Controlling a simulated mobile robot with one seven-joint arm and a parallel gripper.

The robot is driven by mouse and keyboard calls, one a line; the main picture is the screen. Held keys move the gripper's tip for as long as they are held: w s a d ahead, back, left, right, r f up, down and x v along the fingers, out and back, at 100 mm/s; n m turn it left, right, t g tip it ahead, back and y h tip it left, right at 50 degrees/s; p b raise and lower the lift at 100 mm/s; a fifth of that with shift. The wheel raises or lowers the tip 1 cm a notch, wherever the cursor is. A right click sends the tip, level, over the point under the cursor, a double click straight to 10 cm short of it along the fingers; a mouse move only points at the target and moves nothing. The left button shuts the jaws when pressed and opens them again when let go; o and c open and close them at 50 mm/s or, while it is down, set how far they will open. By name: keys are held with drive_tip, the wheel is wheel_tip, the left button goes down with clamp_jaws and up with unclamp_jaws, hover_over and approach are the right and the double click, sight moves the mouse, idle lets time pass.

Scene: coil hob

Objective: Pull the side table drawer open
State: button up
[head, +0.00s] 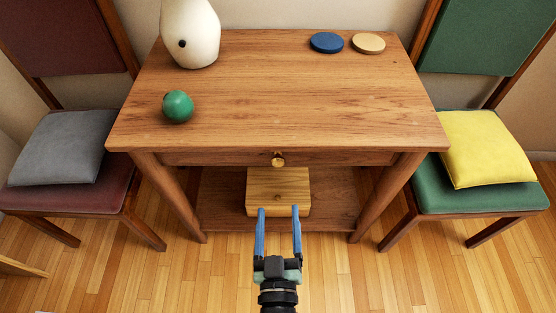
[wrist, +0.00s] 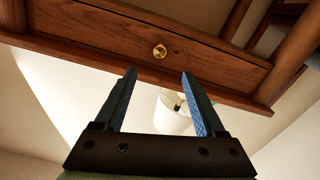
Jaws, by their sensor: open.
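The wooden side table (head: 290,90) stands in the middle of the head view. Its drawer (head: 220,158) is a shallow front under the tabletop and looks shut. A round brass knob (head: 278,159) sits at the drawer's middle. In the wrist view the drawer front (wrist: 110,35) runs across the top, with the knob (wrist: 160,51) near its centre. My gripper (head: 278,210) is open and empty, in front of the table and below the knob in the picture. In the wrist view my gripper's fingers (wrist: 158,75) stand apart to either side of the knob's line, not touching it.
A wooden box (head: 278,190) sits on the table's lower shelf. A white vase-like object (head: 190,35), a green ball (head: 178,106), a blue disc (head: 326,42) and a tan disc (head: 368,43) are on top. Chairs with a grey cushion (head: 65,147) and yellow cushion (head: 488,147) flank the table.

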sight(278, 165)
drive_tip(key=w+b, duration=0.3)
drive_tip(key=w, duration=0.9)
drive_tip(key=shift+w, duration=0.3)
clamp_jaws()
idle(0.9)
